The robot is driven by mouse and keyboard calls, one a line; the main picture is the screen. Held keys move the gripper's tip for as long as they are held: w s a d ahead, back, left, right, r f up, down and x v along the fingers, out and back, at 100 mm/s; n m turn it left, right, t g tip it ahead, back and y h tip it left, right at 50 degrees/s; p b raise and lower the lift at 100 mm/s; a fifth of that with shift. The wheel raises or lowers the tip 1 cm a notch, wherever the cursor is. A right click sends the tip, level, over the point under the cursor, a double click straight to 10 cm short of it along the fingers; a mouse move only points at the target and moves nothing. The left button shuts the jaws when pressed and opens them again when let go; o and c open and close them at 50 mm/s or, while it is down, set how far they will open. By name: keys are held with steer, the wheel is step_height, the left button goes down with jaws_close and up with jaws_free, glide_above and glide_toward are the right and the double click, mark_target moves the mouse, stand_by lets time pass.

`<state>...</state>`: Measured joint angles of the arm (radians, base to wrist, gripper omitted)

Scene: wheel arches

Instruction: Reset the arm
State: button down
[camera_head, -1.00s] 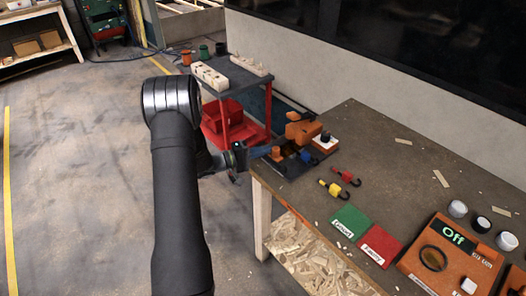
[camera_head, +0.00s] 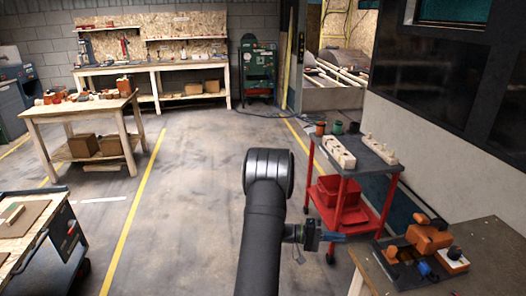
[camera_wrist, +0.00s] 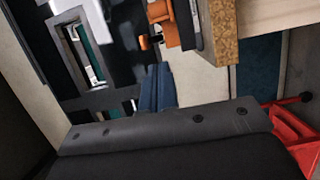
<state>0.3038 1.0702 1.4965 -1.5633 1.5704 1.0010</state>
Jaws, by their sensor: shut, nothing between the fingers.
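My arm (camera_head: 262,225) reaches forward in the head view, with a bent black elbow. My gripper (camera_head: 336,239) is at its end, pointing right, by the left edge of the workbench (camera_head: 484,243). The blue fingers also show in the wrist view (camera_wrist: 157,88), shut together with nothing between them. An orange device (camera_head: 428,238) stands on a dark tray at the bench's far left corner, right of my gripper. Part of it shows at the top of the wrist view.
A trolley (camera_head: 350,172) with pale blocks on top and a red bin (camera_head: 337,190) stands just beyond my gripper. A wooden table (camera_head: 78,107) and a cabinet (camera_head: 65,232) stand at left. The floor between is open.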

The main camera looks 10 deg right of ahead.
steer(key=shift+d, duration=0.1)
steer(key=x, duration=0.9)
steer(key=shift+s+d, duration=0.2)
steer(key=shift+d, duration=0.15)
steer(key=s+d, duration=0.2)
steer(key=s, duration=0.1)
steer(key=shift+s+f, duration=0.1)
steer(key=shift+s, duration=0.2)
steer(key=shift+w, duration=0.5)
